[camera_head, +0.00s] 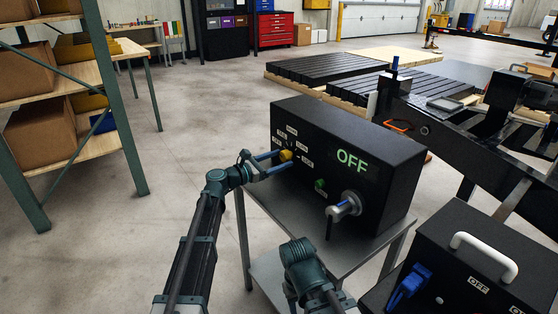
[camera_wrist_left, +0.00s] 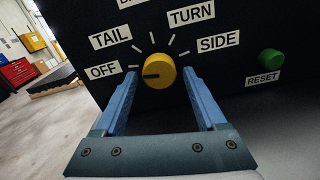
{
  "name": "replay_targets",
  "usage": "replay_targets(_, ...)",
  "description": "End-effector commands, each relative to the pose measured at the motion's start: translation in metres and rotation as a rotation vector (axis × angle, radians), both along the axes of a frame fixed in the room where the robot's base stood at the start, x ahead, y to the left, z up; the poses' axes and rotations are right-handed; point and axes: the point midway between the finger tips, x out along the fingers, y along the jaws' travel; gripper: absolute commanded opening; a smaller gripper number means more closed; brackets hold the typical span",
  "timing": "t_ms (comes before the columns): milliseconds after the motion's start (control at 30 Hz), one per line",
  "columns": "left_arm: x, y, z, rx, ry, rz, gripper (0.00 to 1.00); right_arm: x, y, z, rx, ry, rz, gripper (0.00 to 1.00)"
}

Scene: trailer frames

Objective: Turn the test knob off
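The yellow test knob (camera_head: 286,155) is on the front of a black test box (camera_head: 390,165). In the left wrist view the knob (camera_wrist_left: 161,70) has its dark mark pointing left, towards the OFF label (camera_wrist_left: 103,71). The box display (camera_head: 352,161) reads OFF in green. My left gripper (camera_head: 280,160) is at the knob, with one blue finger on either side. In the left wrist view its fingers (camera_wrist_left: 162,78) are apart, with gaps beside the knob. My right arm shows at the bottom middle, but its fingers do not show.
A green reset button (camera_wrist_left: 271,60) is right of the knob. A silver fitting (camera_head: 345,207) sticks out lower on the box front. The box stands on a grey metal cart (camera_head: 343,258). Another black box (camera_head: 480,262) with a white handle is at lower right. Shelving stands left.

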Motion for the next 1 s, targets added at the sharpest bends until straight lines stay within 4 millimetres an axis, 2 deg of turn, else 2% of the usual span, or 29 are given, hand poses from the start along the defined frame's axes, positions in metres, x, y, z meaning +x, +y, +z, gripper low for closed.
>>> replay_targets(300,0.0,0.0,0.001,-0.001,-0.001,0.001,0.8,0.0,0.0,0.0,0.0,0.0,0.0,0.5)
replay_targets(433,-0.007,0.009,0.001,-0.001,-0.001,0.002,0.8,0.0,0.0,0.0,0.0,0.0,0.0,0.5)
replay_targets(800,-0.053,0.071,0.0,-0.001,-0.001,0.004,0.8,0.0,0.0,0.0,0.0,0.0,0.0,0.5)
replay_targets(1000,-0.071,0.097,0.0,-0.001,-0.001,0.003,0.8,0.0,0.0,0.0,0.0,0.0,0.0,0.5)
